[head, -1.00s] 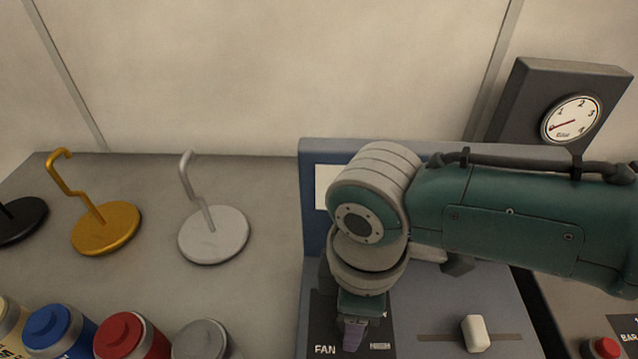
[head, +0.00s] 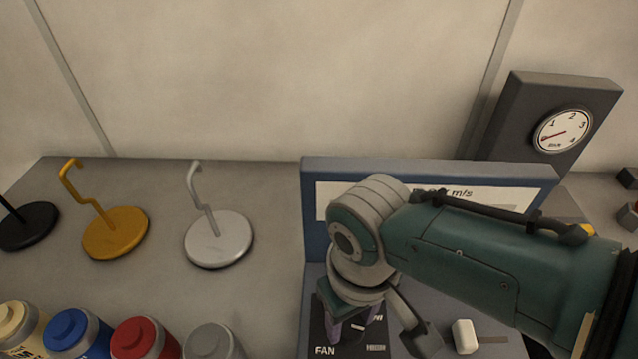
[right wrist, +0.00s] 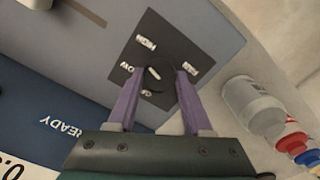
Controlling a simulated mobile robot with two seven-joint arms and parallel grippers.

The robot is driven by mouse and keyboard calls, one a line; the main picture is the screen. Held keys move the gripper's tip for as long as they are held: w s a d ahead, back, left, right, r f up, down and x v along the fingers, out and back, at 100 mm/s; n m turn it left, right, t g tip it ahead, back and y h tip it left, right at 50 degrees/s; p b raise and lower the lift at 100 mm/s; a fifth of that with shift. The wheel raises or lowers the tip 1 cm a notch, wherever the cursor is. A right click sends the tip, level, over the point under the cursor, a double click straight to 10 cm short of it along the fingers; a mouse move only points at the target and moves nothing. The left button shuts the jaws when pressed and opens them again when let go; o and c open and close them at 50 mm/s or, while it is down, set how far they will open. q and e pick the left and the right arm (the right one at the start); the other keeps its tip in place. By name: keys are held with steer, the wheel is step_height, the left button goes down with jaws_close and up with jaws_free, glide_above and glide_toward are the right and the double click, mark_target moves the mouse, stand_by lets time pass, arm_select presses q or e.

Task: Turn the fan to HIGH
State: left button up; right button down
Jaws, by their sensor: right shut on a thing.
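The black fan plate (head: 325,335) with the printed word FAN lies on the grey-blue panel at bottom centre, partly hidden under my right arm. In the right wrist view the plate (right wrist: 125,53) is seen upside down, with several small white labels too blurred to read surely. A dark round knob with a white pointer mark (right wrist: 155,74) sits in its middle. My right gripper (right wrist: 158,72) has its two purple fingers on either side of the knob, shut on it. In the head view the right gripper (head: 352,328) points down at the plate. My left gripper is not in view.
A white slider (head: 465,337) sits right of the plate. A display panel (head: 530,172) marked m/s stands behind, and a dial gauge (head: 563,131) at back right. Left are gold (head: 115,235) and silver (head: 219,240) hook stands, with several capped jars in front.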

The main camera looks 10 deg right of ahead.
mark_target(350, 325)
steer(key=shift+m, duration=1.5)
steer(key=shift+c, duration=1.5)
jaws_free()
steer(key=shift+p, duration=0.3)
steer(key=shift+r+p, duration=0.3)
steer(key=shift+r, duration=0.1)
step_height(350, 325, up, 9)
steer(key=p, duration=0.4)
